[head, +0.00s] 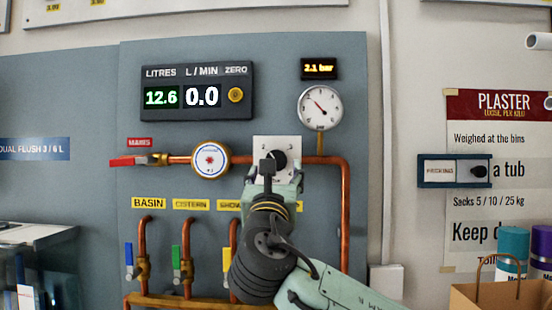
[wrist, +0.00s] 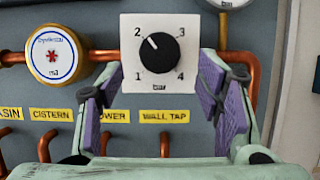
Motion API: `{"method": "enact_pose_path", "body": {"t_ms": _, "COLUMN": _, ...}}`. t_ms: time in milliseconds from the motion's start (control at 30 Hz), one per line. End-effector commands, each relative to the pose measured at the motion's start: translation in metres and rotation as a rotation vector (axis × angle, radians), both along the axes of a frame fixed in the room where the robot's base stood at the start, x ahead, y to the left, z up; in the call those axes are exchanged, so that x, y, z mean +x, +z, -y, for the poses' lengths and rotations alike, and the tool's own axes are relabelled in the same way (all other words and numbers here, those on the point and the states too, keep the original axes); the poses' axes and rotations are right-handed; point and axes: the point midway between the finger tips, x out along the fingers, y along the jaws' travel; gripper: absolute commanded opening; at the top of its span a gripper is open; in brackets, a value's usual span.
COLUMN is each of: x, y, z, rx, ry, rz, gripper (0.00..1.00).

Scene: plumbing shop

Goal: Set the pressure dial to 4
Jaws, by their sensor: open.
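The pressure dial is a black knob (wrist: 159,52) on a white square plate (wrist: 131,84) marked 1 to 4 and "bar". Its white pointer mark points up and left, close to the 2. My gripper (wrist: 158,88) is open, its purple-padded fingers apart at the lower left and lower right of the plate, with nothing between the pads. I cannot tell how far the fingertips are from the knob. In the head view, my gripper (head: 272,178) covers the lower part of the plate (head: 262,142). A small display (head: 320,68) reads 2.1 bar.
A round pressure gauge (head: 320,106) is above right of the dial. A copper pipe (head: 345,210) runs past it and down. A round white-faced meter (head: 211,159) and red-handled valve (head: 135,160) are left. Labelled valves (head: 187,268) stand below.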

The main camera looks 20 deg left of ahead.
Motion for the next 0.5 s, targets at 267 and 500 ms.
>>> {"method": "enact_pose_path", "body": {"t_ms": 267, "x": 0.036, "y": 0.017, "z": -0.010, "rx": 0.002, "ry": 0.000, "rz": -0.001, "gripper": 0.59}}
{"method": "enact_pose_path", "body": {"t_ms": 500, "x": 0.043, "y": 0.018, "z": -0.012, "rx": 0.000, "ry": 0.000, "rz": 0.000, "gripper": 0.59}}
